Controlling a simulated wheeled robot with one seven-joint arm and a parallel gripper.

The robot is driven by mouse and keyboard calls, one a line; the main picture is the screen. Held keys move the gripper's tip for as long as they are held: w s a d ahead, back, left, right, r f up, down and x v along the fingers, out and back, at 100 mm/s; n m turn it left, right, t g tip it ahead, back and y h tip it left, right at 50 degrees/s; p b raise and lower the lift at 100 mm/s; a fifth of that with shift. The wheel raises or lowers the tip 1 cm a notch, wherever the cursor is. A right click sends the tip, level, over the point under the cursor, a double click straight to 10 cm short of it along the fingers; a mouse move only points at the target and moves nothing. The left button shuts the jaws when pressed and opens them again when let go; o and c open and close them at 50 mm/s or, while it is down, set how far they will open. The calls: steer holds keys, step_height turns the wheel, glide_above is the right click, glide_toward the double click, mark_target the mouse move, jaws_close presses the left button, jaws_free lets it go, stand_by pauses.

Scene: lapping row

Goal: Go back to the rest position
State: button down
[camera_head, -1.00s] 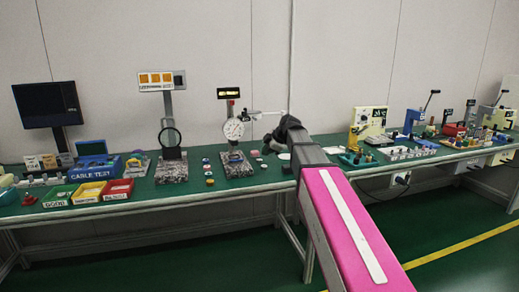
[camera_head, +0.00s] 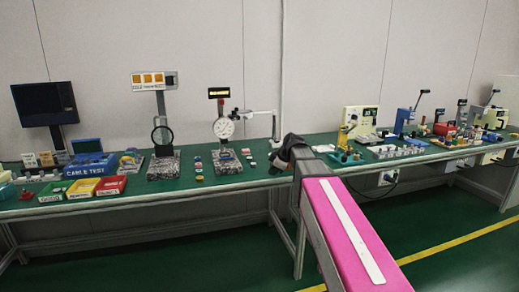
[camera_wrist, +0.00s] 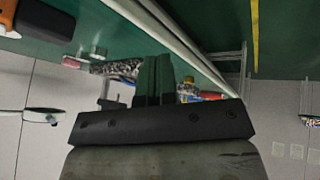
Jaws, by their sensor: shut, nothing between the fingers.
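My gripper (camera_wrist: 154,80) shows in the wrist view with its two dark fingers together and nothing between them. In the head view my pink arm reaches up from the lower right, and its dark wrist end (camera_head: 291,150) is at the front edge of the green bench (camera_head: 240,182). The fingers themselves are hidden in the head view. The wrist view looks along the bench edge, upside down, with the bench top (camera_wrist: 150,22) at the top of the picture.
Green floor in front is clear.

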steer(key=s+d+f+m+g+h, duration=0.1)
steer(key=s+d+f+m, duration=0.3)
steer(key=s+f, duration=0.3)
steer(key=s+d+f+m+g+h, duration=0.1)
steer(key=s+d+f+m+h, duration=0.1)
steer(key=s+d+f+m, duration=0.2)
steer(key=s+d+f+m+g+h, duration=0.1)
steer(key=s+d+f+m+h, duration=0.1)
steer(key=s+d+f+m, duration=0.3)
steer(key=s+f+m, duration=0.3)
steer(key=s+f, duration=0.4)
steer(key=f, duration=0.3)
steer(key=shift+f+g, duration=0.15)
steer(key=shift+g, duration=0.25)
